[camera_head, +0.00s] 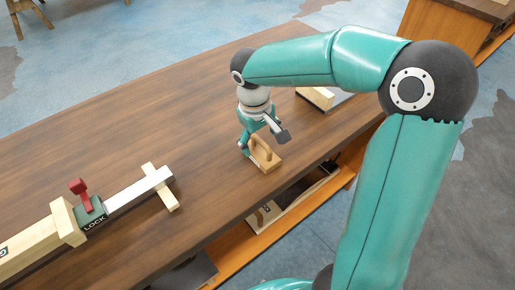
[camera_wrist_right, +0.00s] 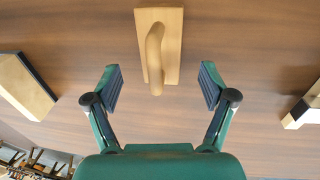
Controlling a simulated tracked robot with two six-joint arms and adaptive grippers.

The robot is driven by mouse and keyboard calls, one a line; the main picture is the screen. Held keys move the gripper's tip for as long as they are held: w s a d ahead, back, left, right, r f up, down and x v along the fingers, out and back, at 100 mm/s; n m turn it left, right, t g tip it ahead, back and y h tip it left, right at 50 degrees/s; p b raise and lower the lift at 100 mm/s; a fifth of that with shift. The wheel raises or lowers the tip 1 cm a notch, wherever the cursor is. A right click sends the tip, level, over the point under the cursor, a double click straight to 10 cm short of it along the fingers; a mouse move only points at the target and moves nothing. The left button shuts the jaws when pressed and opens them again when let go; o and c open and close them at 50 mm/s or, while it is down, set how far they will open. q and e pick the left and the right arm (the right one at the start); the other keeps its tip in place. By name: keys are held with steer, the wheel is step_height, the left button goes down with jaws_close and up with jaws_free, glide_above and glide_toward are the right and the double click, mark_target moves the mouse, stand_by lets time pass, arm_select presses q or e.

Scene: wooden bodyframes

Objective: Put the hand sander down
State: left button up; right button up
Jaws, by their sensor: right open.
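The hand sander (camera_head: 265,158) is a light wooden block with a curved wooden handle. It rests on the brown table near the front edge in the head view. In the right wrist view the hand sander (camera_wrist_right: 158,50) lies flat, between and just beyond my fingertips. My right gripper (camera_head: 262,140) is over the sander in the head view. In the right wrist view the right gripper (camera_wrist_right: 162,88) has its two fingers wide apart, with clear gaps on both sides of the handle. My left gripper is not in view.
The brown table (camera_head: 120,120) has free room around the sander. A wooden piece with a red lever and a green LOCK block (camera_head: 93,212) lies at left. Another wooden block (camera_head: 318,97) sits behind my right gripper. A lower orange shelf (camera_head: 240,255) runs under the front edge.

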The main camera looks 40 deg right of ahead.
mark_target(258, 157)
step_height(258, 157, up, 7)
steer(key=shift+a+p, duration=0.3)
steer(key=shift+a, duration=0.15)
steer(key=shift+s+f, duration=0.1)
